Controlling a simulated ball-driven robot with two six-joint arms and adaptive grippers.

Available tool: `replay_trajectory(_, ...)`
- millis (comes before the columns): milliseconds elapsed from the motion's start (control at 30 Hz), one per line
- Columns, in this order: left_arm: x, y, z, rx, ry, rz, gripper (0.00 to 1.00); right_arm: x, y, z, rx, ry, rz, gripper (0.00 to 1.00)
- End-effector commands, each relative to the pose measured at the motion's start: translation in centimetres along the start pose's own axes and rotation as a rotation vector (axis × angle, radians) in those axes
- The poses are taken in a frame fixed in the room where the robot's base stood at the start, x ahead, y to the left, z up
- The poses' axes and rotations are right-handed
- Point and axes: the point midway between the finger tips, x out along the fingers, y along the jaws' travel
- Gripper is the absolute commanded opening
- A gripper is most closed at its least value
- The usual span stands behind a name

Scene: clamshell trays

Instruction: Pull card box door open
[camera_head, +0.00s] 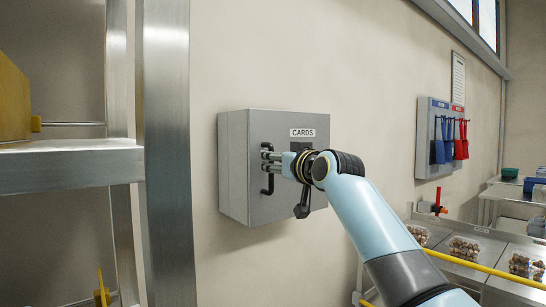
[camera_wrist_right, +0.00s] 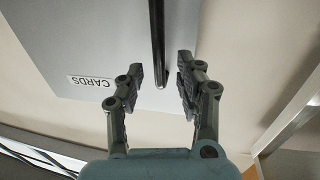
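The card box (camera_head: 235,165) is a grey metal cabinet on the wall, with a white "CARDS" label on its front. Its door looks closed. A dark vertical bar handle (camera_head: 267,187) is on the left part of the door. My right gripper (camera_head: 270,161) is at the handle and hides part of the door. In the right wrist view the picture is inverted; the handle (camera_wrist_right: 157,40) lies between the spread fingers of my right gripper (camera_wrist_right: 160,75), with visible space on both sides. My left gripper is out of view.
A metal shelf post (camera_head: 168,150) and shelf (camera_head: 70,166) stand close on the left. Clear trays (camera_head: 465,246) with brown items lie at lower right behind a yellow bar (camera_head: 480,268).

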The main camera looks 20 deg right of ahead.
Motion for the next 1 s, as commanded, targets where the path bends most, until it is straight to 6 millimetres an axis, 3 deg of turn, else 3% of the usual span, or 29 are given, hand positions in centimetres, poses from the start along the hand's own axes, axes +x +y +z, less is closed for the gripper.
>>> replay_trajectory(200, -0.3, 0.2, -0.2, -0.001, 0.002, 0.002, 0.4, 1.9, 0.0, 0.0, 0.0, 0.0, 0.0, 0.36)
replay_trajectory(500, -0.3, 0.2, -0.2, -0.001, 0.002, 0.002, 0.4, 2.1, 0.0, 0.1, 0.0, 0.0, 0.0, 0.36)
replay_trajectory(767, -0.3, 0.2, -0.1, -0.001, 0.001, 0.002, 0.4, 2.1, 0.0, 0.1, 0.0, 0.0, 0.0, 0.02)
replay_trajectory(1000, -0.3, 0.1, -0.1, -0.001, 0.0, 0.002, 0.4, 2.0, 0.0, 0.1, 0.0, 0.0, 0.001, 0.0)
